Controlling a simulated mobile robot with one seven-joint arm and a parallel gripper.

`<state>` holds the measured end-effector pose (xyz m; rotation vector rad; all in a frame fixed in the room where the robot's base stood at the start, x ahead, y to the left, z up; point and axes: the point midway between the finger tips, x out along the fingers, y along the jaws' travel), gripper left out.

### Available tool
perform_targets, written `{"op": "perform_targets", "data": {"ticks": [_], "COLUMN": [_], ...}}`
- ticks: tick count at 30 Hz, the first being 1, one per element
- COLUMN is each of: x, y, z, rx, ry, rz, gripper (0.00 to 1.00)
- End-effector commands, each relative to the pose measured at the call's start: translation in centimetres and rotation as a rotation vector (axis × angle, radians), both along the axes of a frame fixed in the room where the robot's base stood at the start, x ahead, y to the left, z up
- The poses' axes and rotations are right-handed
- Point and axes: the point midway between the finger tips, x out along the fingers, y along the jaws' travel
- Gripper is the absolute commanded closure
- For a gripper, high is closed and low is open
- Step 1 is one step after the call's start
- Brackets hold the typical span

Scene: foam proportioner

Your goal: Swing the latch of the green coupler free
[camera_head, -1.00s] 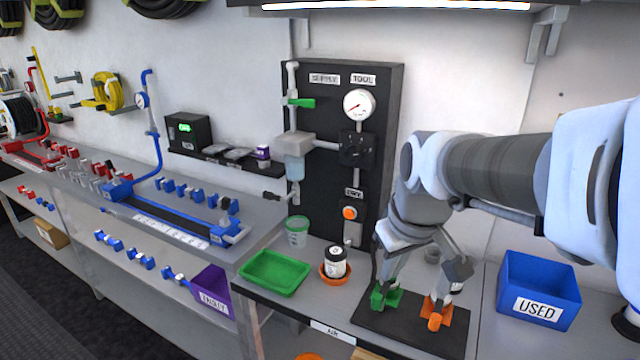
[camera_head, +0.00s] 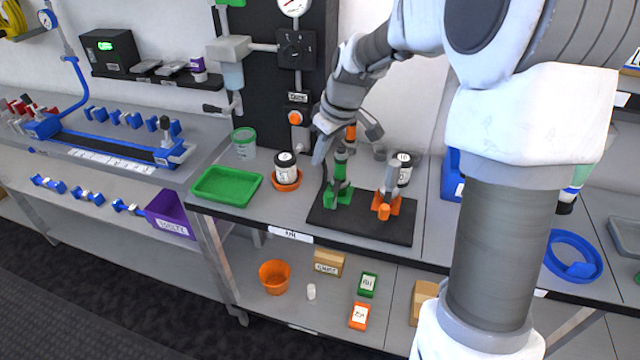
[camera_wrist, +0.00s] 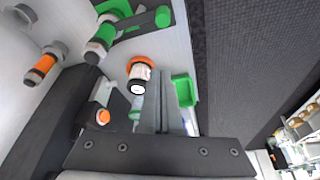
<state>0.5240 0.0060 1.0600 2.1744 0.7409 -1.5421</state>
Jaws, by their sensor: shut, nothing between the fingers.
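The green coupler (camera_head: 338,192) stands on a dark mat (camera_head: 350,224) on the bench. It has a green upright body and a grey and dark lever-like part beside it. It also shows at the upper left of the wrist view (camera_wrist: 104,34), with a dark rounded lever end near it. My gripper (camera_head: 320,156) is just above and to the left of the coupler's top in the head view. Its fingers (camera_wrist: 160,103) are together and empty. Whether they touch the latch cannot be told, as the gripper partly hides that area.
An orange coupler (camera_head: 386,205) stands close on the right. A white jar (camera_head: 285,166) in an orange dish, a green tray (camera_head: 227,187) and a green-rimmed cup (camera_head: 244,143) lie left. The dark panel (camera_head: 262,75) rises behind. A shelf below holds boxes and an orange bucket (camera_head: 275,277).

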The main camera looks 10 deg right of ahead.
Motion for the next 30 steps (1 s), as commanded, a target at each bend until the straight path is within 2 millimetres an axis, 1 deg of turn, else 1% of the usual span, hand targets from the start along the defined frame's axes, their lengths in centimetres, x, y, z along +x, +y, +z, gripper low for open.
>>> {"op": "perform_targets", "data": {"ticks": [7, 11, 14, 21, 25, 27, 30], "x": [0.0, 0.2, 0.5, 1.8, 2.5, 1.6, 0.5], "y": [0.0, 0.2, 0.5, 1.7, 2.1, 1.1, 0.3], "z": [-0.1, -0.9, -2.4, -7.4, -9.8, -9.4, -9.4], "rx": [0.0, 0.0, 0.0, 0.001, 0.0, -0.001, -0.001], "ry": [0.0, 0.001, 0.004, 0.005, 0.004, 0.0, 0.0], "rz": [-0.001, -0.001, 0.0, 0.001, 0.001, -0.007, -0.004], "gripper": [1.0, 1.0, 1.0, 1.0, 1.0, 1.0, 1.0]}}
